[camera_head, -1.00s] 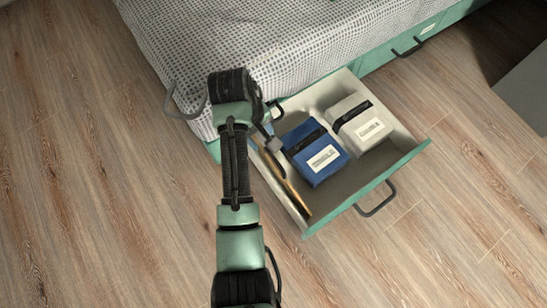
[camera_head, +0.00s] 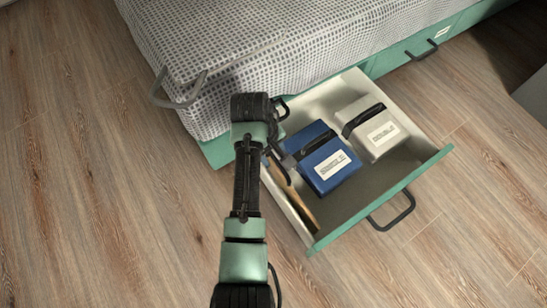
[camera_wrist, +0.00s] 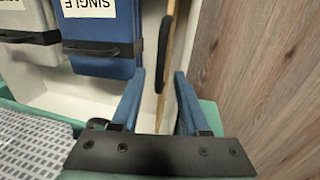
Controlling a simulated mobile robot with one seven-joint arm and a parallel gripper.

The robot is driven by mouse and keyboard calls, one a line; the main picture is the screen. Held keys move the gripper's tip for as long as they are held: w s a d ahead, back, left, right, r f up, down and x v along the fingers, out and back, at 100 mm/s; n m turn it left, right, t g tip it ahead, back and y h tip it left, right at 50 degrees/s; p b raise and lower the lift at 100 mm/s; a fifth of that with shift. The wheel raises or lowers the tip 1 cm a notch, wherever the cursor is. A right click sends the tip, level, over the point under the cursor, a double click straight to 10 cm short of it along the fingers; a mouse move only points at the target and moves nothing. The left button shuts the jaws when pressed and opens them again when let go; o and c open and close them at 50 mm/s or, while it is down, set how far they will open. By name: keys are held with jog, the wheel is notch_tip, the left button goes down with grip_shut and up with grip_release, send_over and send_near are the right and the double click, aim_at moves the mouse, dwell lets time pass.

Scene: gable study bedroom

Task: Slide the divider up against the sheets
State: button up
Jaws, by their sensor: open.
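The divider is a thin wooden panel (camera_head: 300,203) with a dark handle-like strip, standing along the left side of the open drawer. The wrist view shows its edge (camera_wrist: 182,40) and the dark strip (camera_wrist: 165,52). A blue sheet bundle (camera_head: 318,152) with a dark band lies just right of it in the head view, with a gap between. In the wrist view its label (camera_wrist: 87,8) reads "SINGLE". My gripper (camera_wrist: 158,100) is open, its two blue fingers on either side of the divider's line in the wrist view. Contact cannot be told. In the head view my arm partly hides the gripper.
A white bundle (camera_head: 372,140) with a dark band lies right of the blue one. The drawer's green front (camera_head: 385,200) has a dark handle (camera_head: 392,212). The bed (camera_head: 215,45) stands behind with a patterned cover. Wooden floor (camera_head: 120,200) is clear at left and front.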

jog(key=shift+f, duration=0.2)
grip_shut()
dwell(1.4)
